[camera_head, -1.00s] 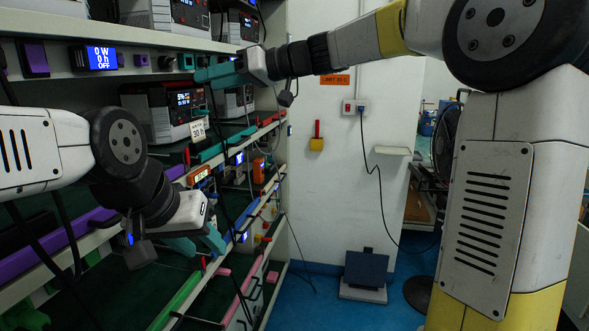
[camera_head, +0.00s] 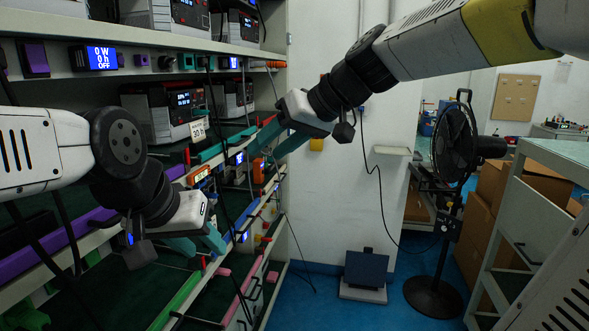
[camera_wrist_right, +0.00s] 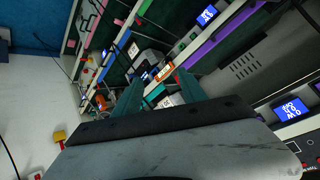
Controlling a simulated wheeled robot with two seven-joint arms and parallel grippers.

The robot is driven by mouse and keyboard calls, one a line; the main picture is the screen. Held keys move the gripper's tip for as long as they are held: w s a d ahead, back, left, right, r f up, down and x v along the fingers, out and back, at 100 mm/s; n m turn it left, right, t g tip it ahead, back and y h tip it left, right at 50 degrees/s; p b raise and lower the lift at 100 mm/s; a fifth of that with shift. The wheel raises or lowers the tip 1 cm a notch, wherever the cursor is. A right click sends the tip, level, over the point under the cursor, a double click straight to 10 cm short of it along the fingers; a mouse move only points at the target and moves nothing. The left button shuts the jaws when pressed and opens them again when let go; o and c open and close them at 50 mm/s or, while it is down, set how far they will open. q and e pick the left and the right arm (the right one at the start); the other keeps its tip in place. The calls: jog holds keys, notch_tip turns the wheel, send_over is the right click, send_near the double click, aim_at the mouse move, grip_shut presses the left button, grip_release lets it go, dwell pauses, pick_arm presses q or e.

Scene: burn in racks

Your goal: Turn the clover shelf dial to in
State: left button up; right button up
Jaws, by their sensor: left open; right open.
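Several dial-like knobs and small displays line the shelf edges of the rack, but I cannot read which one is the clover shelf's dial. A dark knob (camera_head: 165,62) sits on the upper shelf edge, right of a blue display (camera_head: 101,58) reading 0 W, 0 h, OFF. My right gripper (camera_head: 264,152) is open and empty, its teal fingers in front of the right end of the rack. The right wrist view shows its fingers (camera_wrist_right: 158,76) apart, pointing toward the shelf edges. My left gripper (camera_head: 197,243) is open and empty, low in front of the lower shelves.
Power units (camera_head: 165,110) stand on the shelves. Orange devices (camera_head: 199,175) sit on the middle shelf edge, and cables hang in front. A white wall (camera_head: 340,200) borders the rack.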

jog(key=s+d+f+m+h, duration=0.1)
jog(key=s+d+f, duration=0.2)
jog(key=d, duration=0.1)
jog(key=shift+d+f+m+h, duration=0.3)
jog(key=shift+m, duration=0.1)
jog(key=shift+s, duration=0.1)
jog(key=s+d+f+m+t+h, duration=0.1)
jog(key=s+d+f+m+h, duration=0.3)
jog(key=s+d+f, duration=0.5)
jog(key=d, duration=0.3)
jog(key=shift+s+f+h, duration=0.2)
jog(key=shift+f+h, duration=0.1)
jog(key=shift+f, duration=0.05)
